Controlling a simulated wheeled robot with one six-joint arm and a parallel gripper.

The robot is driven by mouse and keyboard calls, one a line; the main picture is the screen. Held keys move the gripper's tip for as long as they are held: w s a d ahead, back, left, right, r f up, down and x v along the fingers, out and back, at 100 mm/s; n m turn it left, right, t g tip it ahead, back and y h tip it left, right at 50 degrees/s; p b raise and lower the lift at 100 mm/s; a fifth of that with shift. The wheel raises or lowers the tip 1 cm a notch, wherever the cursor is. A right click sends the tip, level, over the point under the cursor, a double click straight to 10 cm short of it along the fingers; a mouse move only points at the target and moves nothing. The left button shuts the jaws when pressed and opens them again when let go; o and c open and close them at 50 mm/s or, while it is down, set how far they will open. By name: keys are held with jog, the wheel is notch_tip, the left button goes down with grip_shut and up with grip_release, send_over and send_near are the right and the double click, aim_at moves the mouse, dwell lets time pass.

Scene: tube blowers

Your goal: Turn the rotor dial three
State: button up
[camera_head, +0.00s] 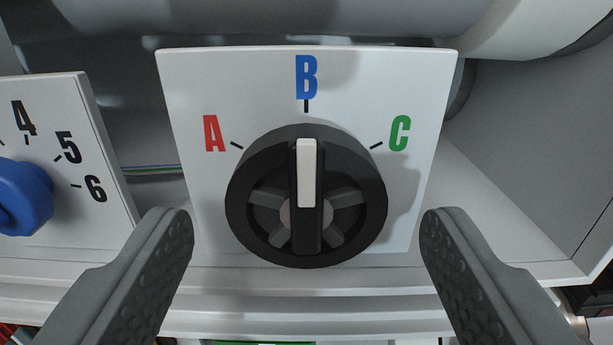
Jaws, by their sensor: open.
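A round black dial (275,200) with a raised grip bar and a white pointer (306,172) sits on a white square plate (425,75). The plate is marked with a red A, a blue B and a green C. The pointer is upright and lines up with B. My gripper (306,238) is open, with one finger to the left of the dial and one to the right. Both fingers appear apart from the dial. No label naming this dial as rotor three is visible.
At the left edge is another white plate (60,100) with a blue knob (22,198) and the numbers 4, 5 and 6, close to my left finger. Grey pipes (260,20) run behind and above the plates. A white ledge (300,305) runs below.

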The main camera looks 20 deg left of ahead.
jog(key=shift+w+a, duration=0.15)
jog(key=shift+w, duration=0.5)
jog(key=shift+c, duration=0.2)
jog(key=c, duration=0.9)
jog(key=shift+m, duration=0.3)
jog(key=m, duration=1.1)
jog(key=shift+a, duration=0.1)
jog(key=shift+m, duration=0.3)
